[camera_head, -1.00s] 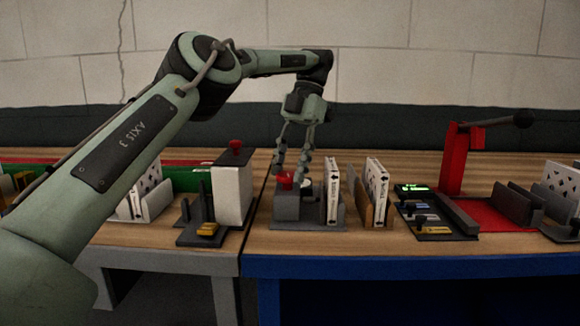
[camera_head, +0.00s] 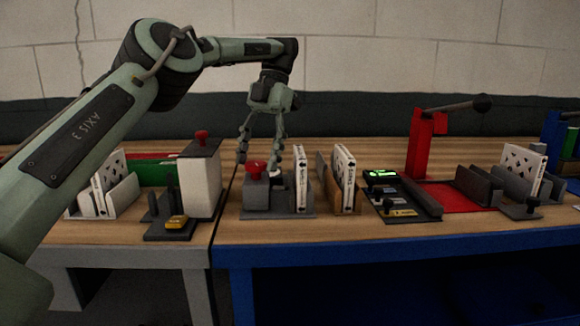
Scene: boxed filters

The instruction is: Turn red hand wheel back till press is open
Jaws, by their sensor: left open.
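The red hand wheel (camera_head: 256,168) sits on top of a grey block of the press (camera_head: 257,193), on the wooden table. A white boxed filter (camera_head: 300,186) stands upright in the press, right beside the block. My left gripper (camera_head: 258,163) points down over the press with its fingers spread. One finger is left of the wheel and the other right of it. I cannot tell whether either finger touches the wheel. The right gripper does not show.
To the right are a holder with filters (camera_head: 345,180), a dark panel with a green display (camera_head: 381,174), and a red post with a lever (camera_head: 425,145). The table's front strip is clear.

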